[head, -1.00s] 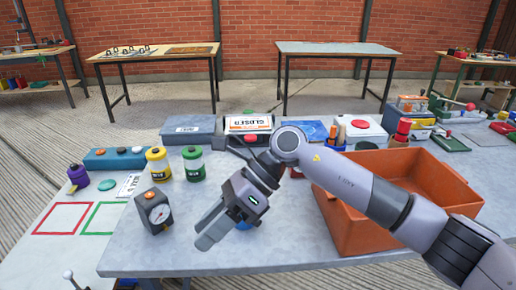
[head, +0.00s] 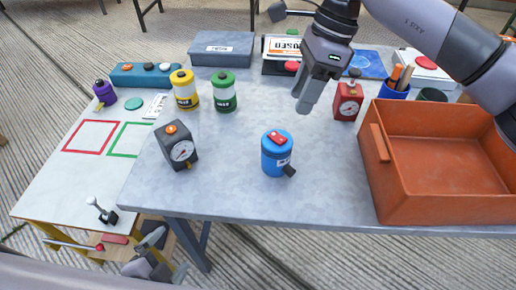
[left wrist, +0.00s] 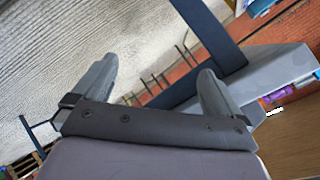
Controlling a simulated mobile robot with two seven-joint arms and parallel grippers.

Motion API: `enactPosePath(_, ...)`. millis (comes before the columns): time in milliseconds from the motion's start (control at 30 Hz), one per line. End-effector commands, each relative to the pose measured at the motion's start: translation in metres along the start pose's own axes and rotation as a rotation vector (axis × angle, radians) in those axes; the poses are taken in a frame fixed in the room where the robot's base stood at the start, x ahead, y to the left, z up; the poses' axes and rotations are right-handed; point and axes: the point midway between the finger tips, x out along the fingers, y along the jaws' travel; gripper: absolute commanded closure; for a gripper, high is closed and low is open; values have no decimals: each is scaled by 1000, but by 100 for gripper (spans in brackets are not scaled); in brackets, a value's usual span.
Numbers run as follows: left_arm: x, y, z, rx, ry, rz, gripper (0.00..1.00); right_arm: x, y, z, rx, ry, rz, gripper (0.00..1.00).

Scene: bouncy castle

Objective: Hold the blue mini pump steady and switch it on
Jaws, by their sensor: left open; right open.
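The blue mini pump (head: 270,160) stands upright on the grey table in the head view. It has a red switch (head: 277,138) on top and a dark nozzle at its lower right. My right gripper (head: 307,98) hangs above and behind the pump, slightly to its right, open and apart from it. My left gripper (head: 168,254) is low at the lower left, below the front edge of the table and far from the pump. Its two open, empty fingers show in the left wrist view (left wrist: 155,82). The pump is not visible in that view.
A dark box with a gauge (head: 180,150) stands left of the pump, and a red gauge box (head: 346,103) stands behind right. An orange crate (head: 450,213) fills the right side. Yellow (head: 184,92) and green (head: 224,94) canisters stand behind left. The table around the pump is clear.

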Motion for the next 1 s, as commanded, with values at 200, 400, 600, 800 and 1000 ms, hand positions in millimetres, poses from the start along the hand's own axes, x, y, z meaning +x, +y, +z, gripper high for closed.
enactPosePath(200,-17,-24,-13,575,16,-93,0,0,0,0,0,-1,0,57)
enactPosePath(400,-32,-48,-30,1038,0,-197,0,0,0,0,0,-2,0,57)
enactPosePath(600,-47,-71,-51,1474,-51,-307,0,0,0,0,0,-2,0,57)
enactPosePath(800,-58,-93,-76,1896,-130,-429,0,0,0,0,0,-2,0,57)
enactPosePath(1000,-51,-104,-125,2266,-166,-649,0,0,0,0,0,-2,0,57)
